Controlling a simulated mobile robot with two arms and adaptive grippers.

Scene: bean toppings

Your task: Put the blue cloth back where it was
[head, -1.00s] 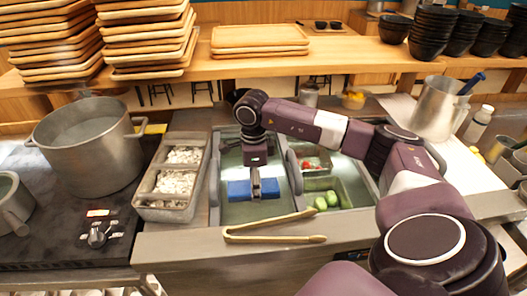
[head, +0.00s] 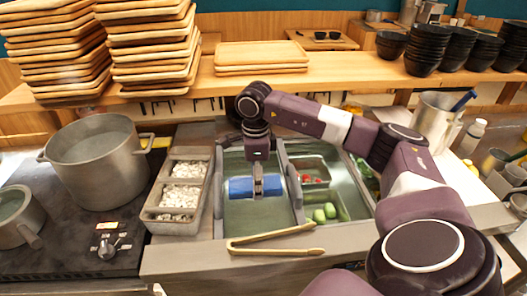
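The blue cloth (head: 241,187) is at the middle of the head view, over the left sink-like bay (head: 250,215) of the counter. My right gripper (head: 258,186) points down at the middle of the cloth and is shut on it, with blue showing on both sides of the fingers. The cloth seems to hang a little above the bay floor. The gap under it is hard to judge. My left gripper is not in view.
A topping container (head: 180,195) stands left of the bay, near a large pot (head: 100,165). Brass tongs (head: 275,245) lie on the counter's front edge. Green and red items sit in trays right of the bay. Wooden trays (head: 260,55) and black bowls (head: 428,50) line the shelf.

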